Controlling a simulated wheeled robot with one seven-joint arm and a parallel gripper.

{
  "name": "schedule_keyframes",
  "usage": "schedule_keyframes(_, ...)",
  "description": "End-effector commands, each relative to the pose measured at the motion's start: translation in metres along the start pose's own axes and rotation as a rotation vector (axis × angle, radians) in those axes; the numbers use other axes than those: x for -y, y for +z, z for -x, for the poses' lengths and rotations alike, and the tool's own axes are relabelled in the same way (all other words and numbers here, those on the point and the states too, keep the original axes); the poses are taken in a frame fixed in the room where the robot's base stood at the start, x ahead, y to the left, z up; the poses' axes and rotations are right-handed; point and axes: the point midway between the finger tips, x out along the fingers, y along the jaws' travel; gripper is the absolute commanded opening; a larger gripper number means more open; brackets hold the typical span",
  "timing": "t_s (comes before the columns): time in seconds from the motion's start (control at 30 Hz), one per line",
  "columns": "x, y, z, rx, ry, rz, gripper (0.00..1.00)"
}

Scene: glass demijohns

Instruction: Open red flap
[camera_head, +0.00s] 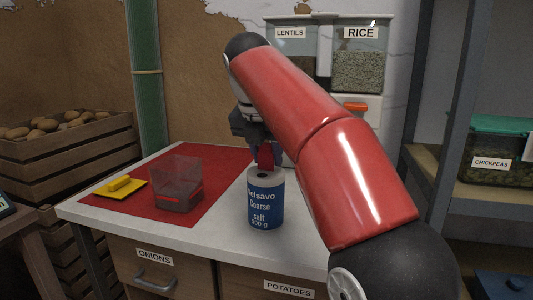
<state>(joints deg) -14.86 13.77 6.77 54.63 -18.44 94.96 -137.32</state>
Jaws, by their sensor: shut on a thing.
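A white and blue cylinder of coarse salt (265,207) stands upright near the front of the white counter. Its pale top shows a small dark opening. A red flap (265,157) stands raised above the back of that top. My gripper (262,148) reaches down behind the cylinder's top and is shut on the red flap. The fingertips are small and partly hidden by the flap and my red arm, so the exact grip is hard to see.
A clear container with a red line (177,184) and a yellow plate with a handle (121,187) sit on a red mat (210,160) to the left. A dispenser labelled lentils and rice (357,72) stands behind my arm. A potato crate (70,155) is at far left.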

Motion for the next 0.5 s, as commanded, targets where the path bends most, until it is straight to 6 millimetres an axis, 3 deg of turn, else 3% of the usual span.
schedule_keyframes(0.3, 0.0005, 0.0002, -0.0022, -0.002, -0.004, -0.001, 0.09)
schedule_keyframes(0.33, 0.0005, 0.0002, -0.0023, -0.002, -0.004, -0.001, 0.36)
schedule_keyframes(0.43, 0.0004, 0.0002, -0.0021, -0.002, -0.004, -0.001, 0.49)
schedule_keyframes(0.5, 0.0004, 0.0001, -0.0017, -0.002, -0.003, -0.001, 0.49)
